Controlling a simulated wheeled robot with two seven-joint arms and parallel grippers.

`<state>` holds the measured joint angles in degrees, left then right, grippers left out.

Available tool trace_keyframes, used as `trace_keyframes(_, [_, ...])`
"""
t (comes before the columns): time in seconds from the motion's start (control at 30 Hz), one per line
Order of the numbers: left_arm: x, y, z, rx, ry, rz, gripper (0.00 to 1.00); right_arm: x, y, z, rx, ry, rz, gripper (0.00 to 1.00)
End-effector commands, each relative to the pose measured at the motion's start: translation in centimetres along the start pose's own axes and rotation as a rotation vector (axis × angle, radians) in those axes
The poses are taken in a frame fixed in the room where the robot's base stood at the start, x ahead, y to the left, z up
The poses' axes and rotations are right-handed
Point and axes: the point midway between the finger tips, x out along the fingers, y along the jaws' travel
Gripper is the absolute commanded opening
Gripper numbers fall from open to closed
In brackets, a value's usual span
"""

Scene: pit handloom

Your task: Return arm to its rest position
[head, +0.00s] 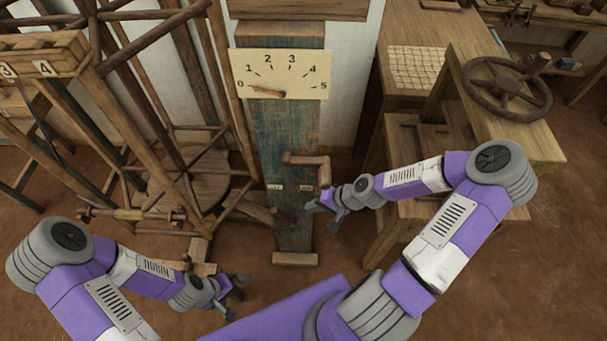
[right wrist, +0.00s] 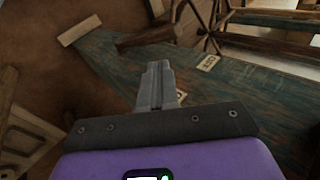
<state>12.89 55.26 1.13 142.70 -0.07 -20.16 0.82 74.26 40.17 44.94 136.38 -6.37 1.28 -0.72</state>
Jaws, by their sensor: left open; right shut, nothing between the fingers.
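My right arm, purple and white, reaches in from the right in the head view. Its gripper (head: 322,217) is in front of the blue-green wooden post (head: 290,130), below a wooden crank handle (head: 307,160), apart from it. In the right wrist view the gripper (right wrist: 157,82) has its fingers together with nothing between them, and the post (right wrist: 110,65) lies beyond. My left gripper (head: 237,297) is open and empty above the floor at lower left.
A wooden frame with a reel (head: 200,185) stands left. A bench (head: 550,140) with a handwheel (head: 507,90) stands close to my right arm. Floor at far right is clear.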

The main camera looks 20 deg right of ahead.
Motion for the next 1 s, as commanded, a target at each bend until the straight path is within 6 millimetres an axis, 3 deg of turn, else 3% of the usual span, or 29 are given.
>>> trace_keyframes(0.23, [0.0,0.0,0.0,0.000,0.000,0.000,1.00,0.1,0.0,0.1,-0.001,-0.002,0.000,0.00])
trace_keyframes(0.37, [0.0,0.0,0.0,0.000,0.000,0.000,1.00,1.4,-0.4,1.3,-0.012,-0.033,0.005,0.00])
trace_keyframes(0.57, [0.0,0.0,0.0,0.000,0.000,0.000,1.00,5.5,-0.8,6.1,-0.061,-0.140,0.060,0.00])
trace_keyframes(0.7, [0.0,0.0,0.0,0.000,0.000,0.000,1.00,7.9,0.0,9.8,-0.118,-0.207,0.133,0.00])
trace_keyframes(0.83, [0.0,0.0,0.0,0.000,0.000,0.000,1.00,9.3,1.3,12.8,-0.188,-0.254,0.216,0.00])
trace_keyframes(1.0, [0.0,0.0,0.0,0.000,0.000,0.000,1.00,10.0,3.2,14.9,-0.278,-0.281,0.315,0.00])
